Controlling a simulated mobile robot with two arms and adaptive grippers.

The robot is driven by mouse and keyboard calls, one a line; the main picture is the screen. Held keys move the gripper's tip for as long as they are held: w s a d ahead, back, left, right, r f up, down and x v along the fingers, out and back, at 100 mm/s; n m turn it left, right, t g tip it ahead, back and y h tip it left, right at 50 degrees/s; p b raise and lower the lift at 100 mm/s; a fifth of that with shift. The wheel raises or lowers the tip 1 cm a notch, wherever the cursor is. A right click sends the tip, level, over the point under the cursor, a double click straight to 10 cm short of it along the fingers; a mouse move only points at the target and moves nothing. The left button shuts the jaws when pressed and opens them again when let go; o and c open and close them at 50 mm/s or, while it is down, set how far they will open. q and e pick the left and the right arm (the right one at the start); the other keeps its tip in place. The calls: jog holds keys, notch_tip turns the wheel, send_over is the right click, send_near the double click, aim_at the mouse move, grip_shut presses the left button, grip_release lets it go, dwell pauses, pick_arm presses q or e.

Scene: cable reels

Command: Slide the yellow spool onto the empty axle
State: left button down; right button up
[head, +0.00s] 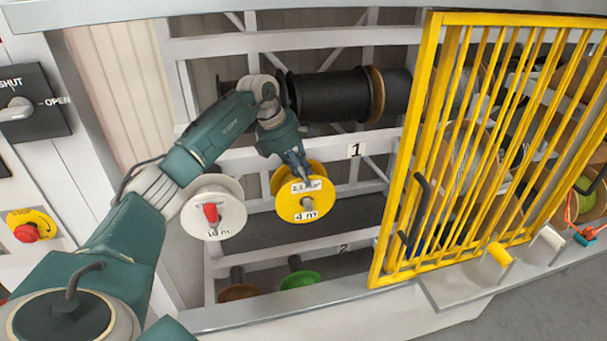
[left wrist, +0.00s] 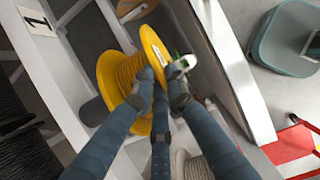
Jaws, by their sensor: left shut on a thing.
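The yellow spool (head: 285,187) hangs in front of the rack below the label 1, with its printed face towards the head camera. My left gripper (head: 302,178) is shut on it from above. In the left wrist view the fingers (left wrist: 161,85) close on the near flange of the yellow spool (left wrist: 110,72), and rope-like winding shows between its two flanges. A dark rounded bar end (left wrist: 94,111) shows beside the spool there; it may be the empty axle, and I cannot tell whether they touch. My right gripper is not in view.
A white spool (head: 232,222) with a red knob is close left of the yellow one. Black reels (head: 330,95) fill the upper row. Brown (head: 238,293) and green (head: 300,280) spools sit below. A yellow barred gate (head: 405,190) stands close on the right.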

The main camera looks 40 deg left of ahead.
pick_arm(q)
jog(key=shift+f, duration=0.15)
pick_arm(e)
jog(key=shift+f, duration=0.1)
pick_arm(q)
jog(key=c, duration=1.7)
grip_release()
jog(key=shift+c, duration=0.2)
jog(key=shift+o, duration=0.3)
jog(key=shift+s+f, duration=0.1)
jog(key=shift+s, duration=0.05)
jog(key=shift+a+r, duration=0.1)
jog(key=shift+r, duration=0.3)
jog(key=v, duration=1.1)
jog(key=shift+r, duration=0.2)
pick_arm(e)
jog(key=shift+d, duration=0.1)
pick_arm(q)
jog(key=shift+s+f, duration=0.1)
jog(key=shift+s, duration=0.05)
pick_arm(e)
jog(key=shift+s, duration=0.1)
